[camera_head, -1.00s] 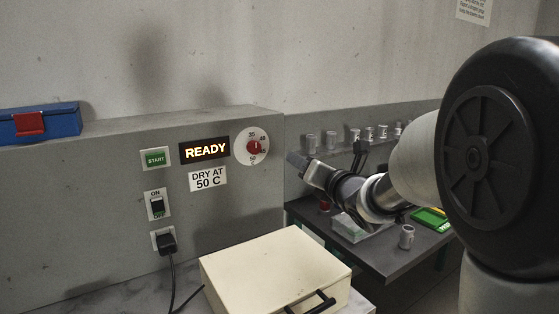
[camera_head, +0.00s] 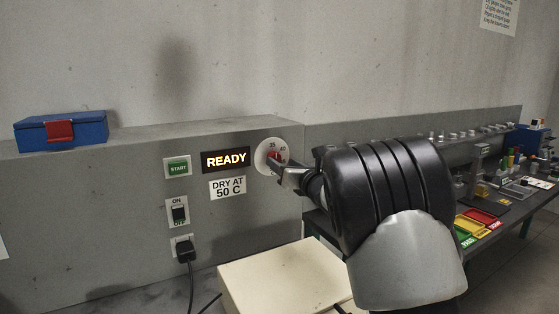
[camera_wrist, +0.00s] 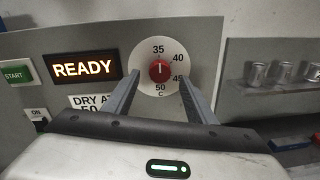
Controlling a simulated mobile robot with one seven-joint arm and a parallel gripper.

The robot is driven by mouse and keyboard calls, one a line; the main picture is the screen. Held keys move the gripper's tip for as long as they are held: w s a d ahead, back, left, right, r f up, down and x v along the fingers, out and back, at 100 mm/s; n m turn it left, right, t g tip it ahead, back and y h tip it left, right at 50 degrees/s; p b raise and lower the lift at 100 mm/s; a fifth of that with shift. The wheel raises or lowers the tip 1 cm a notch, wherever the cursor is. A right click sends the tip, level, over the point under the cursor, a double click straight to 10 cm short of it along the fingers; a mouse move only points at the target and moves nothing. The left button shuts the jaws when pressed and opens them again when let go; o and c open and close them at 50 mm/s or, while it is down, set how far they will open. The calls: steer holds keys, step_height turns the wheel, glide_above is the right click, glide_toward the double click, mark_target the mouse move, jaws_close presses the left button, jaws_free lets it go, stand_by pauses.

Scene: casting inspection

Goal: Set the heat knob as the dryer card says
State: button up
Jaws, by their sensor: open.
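The red heat knob (camera_wrist: 159,70) sits in the middle of a white round dial marked 35, 40, 45 and 50 C. A pale mark on the knob runs upright in the wrist view; which number it points to is hard to tell. In the head view the knob (camera_head: 276,157) is partly covered by my gripper (camera_head: 277,168). In the wrist view my gripper (camera_wrist: 157,88) is open, its fingers on either side of the knob, apart from it. The dryer card (camera_head: 228,187) reads "DRY AT 50 C" and is partly hidden in the wrist view (camera_wrist: 92,103).
A lit READY display (camera_head: 226,159), a green START button (camera_head: 178,168) and an ON/OFF switch (camera_head: 179,212) are left of the dial. A cream box (camera_head: 275,275) stands below. A blue case (camera_head: 85,131) sits on the ledge. Coloured trays (camera_head: 480,217) lie on the right bench.

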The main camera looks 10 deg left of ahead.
mark_target(276, 159)
steer(key=shift+x, duration=1.6)
steer(key=c, duration=1)
steer(key=shift+c, duration=0.2)
